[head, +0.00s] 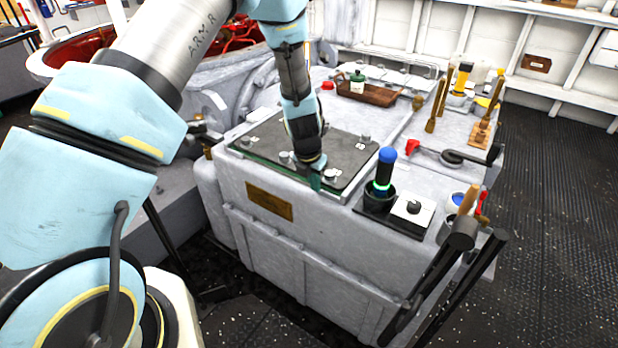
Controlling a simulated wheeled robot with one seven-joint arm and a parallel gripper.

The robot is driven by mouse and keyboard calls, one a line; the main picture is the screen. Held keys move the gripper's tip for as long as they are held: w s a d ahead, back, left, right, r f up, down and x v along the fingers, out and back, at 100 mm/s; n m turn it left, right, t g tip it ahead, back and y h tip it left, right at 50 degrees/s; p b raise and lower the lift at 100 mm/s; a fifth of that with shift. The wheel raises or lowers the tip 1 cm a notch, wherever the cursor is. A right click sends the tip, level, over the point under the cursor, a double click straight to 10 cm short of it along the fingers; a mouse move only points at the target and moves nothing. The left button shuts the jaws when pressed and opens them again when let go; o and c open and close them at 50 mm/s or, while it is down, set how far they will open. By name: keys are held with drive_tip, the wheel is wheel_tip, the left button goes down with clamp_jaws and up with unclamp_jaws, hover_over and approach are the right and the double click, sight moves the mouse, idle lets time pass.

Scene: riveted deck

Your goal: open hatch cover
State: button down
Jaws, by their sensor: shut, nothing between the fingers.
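The hatch cover (262,138) is a dark grey plate with a greenish edge, lying flat on top of the pale grey machine housing (290,245). Several round metal fasteners sit on it, one (364,138) near its right side. My gripper (316,178) points down at the cover's front edge, near the front right corner. Its fingers are shut with nothing between them. The fingertips look close to or touching the edge; I cannot tell which. The gripper hides part of the cover's middle and front edge.
A blue-topped cylinder (386,170) stands in a dark holder right of the cover, beside a white square with a black knob (413,207). Black handles (445,270) rise at the front right. Open floor (545,190) lies right.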

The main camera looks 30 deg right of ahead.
drive_tip(key=shift+w+d, duration=0.5)
drive_tip(key=shift+d, duration=0.3)
drive_tip(key=shift+d, duration=0.1)
